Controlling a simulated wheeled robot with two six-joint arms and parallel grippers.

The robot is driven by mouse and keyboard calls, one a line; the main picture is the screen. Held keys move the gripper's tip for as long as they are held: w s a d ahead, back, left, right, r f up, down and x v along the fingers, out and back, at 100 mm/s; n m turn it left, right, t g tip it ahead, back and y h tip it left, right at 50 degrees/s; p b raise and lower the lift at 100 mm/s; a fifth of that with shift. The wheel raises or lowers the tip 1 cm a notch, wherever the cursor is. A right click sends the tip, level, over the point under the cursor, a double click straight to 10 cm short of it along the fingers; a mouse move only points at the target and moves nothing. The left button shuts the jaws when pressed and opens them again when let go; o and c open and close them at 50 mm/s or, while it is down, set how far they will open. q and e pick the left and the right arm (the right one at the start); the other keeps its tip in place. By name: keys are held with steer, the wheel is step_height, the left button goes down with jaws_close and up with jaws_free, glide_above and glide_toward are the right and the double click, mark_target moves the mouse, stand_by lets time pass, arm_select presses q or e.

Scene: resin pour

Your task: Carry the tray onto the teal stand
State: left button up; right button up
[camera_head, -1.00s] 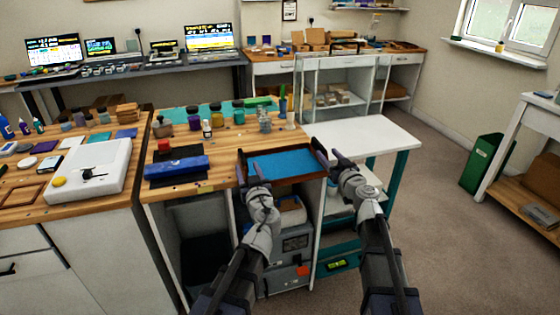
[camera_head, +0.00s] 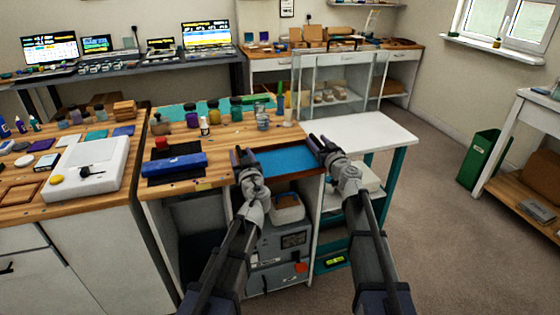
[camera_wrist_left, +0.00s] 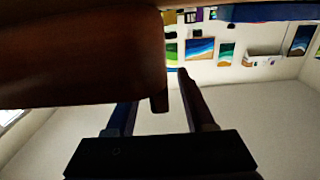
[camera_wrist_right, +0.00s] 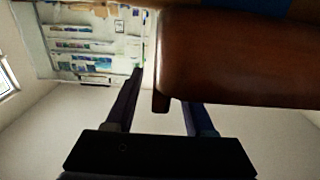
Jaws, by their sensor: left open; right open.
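The tray (camera_head: 296,176), brown-rimmed with a blue inside, sits at the right end of the wooden bench. The teal stand (camera_head: 368,132), with a white top and teal legs, is right beside it; its top is empty. My left gripper (camera_head: 240,157) is open at the tray's left end, and my right gripper (camera_head: 317,143) is open at its right end. In the left wrist view the tray's brown side (camera_wrist_left: 85,60) fills the upper left, and a short tab hangs between the open fingers. The right wrist view shows the brown side (camera_wrist_right: 235,60) and a similar tab between the fingers.
A blue block (camera_head: 175,166) on a black mat and several bottles and jars stand on the bench left of the tray. A white scale-like device (camera_head: 88,168) is farther left. A glass-sided cabinet (camera_head: 340,85) stands behind the stand.

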arm_select(q)
steer(key=shift+w+a, duration=0.1)
steer(key=shift+w, duration=0.25)
arm_select(e)
steer(key=shift+w+a, duration=0.1)
steer(key=shift+w, duration=0.3)
arm_select(q)
jaws_close()
arm_select(e)
jaws_close()
stand_by(0.6)
